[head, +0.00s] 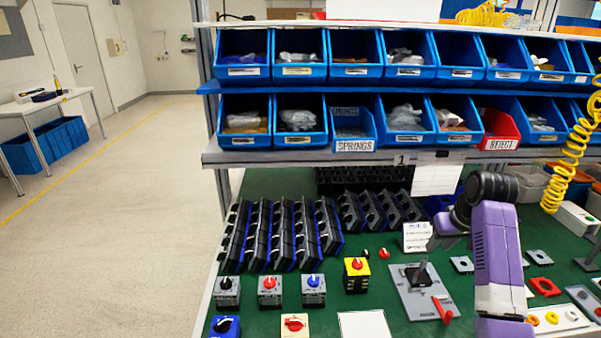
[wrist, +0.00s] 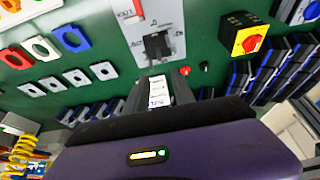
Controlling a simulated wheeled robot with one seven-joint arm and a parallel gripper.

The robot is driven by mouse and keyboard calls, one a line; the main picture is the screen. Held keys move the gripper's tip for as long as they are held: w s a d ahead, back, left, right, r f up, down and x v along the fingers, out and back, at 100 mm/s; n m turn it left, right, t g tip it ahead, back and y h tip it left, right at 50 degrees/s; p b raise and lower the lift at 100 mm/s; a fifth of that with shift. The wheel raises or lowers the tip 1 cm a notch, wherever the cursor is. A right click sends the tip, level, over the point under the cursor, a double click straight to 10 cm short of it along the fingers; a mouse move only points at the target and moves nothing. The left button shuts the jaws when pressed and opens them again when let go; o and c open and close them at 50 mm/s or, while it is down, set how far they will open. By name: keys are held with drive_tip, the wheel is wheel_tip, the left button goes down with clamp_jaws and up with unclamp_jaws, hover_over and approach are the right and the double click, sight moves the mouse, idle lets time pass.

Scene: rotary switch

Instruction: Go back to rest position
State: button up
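My gripper (head: 438,240) is raised above the green bench at the right of the head view, with my purple arm behind it. In the wrist view the dark fingers of my gripper (wrist: 158,92) stand apart, with part of a white printed card (wrist: 157,92) showing between them. Nothing is seen held. A grey plate (head: 403,298) with a black fitting (head: 420,274) and a red handle (head: 443,310) lies on the bench in front of the gripper. A yellow switch box (head: 357,275) with a red knob stands to its left.
Blue bins (head: 243,71) fill the shelves behind the bench, with a red reject bin (head: 500,130). Black-and-blue racks (head: 284,235) stand at the left of the bench. A yellow coiled hose (head: 577,150) hangs at right. Open floor (head: 110,230) lies to the left.

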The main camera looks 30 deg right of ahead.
drive_tip(key=w+d+r+t+h, duration=0.4)
drive_tip(key=w+r+t+h, duration=0.1)
drive_tip(key=w+r, duration=0.1)
drive_tip(key=s+a+f+t+h, duration=0.1)
drive_tip(key=s+a+f+t, duration=0.15)
drive_tip(key=a, duration=0.85)
drive_tip(key=s+a+f+t, duration=0.1)
drive_tip(key=a+t, duration=0.2)
drive_tip(key=a, duration=0.7)
drive_tip(key=s+a+f+n+y, duration=0.2)
drive_tip(key=s+a+n+y, duration=0.4)
drive_tip(key=s+a, duration=2.2)
drive_tip(key=shift+s+y, duration=0.45)
drive_tip(key=shift+y, duration=0.75)
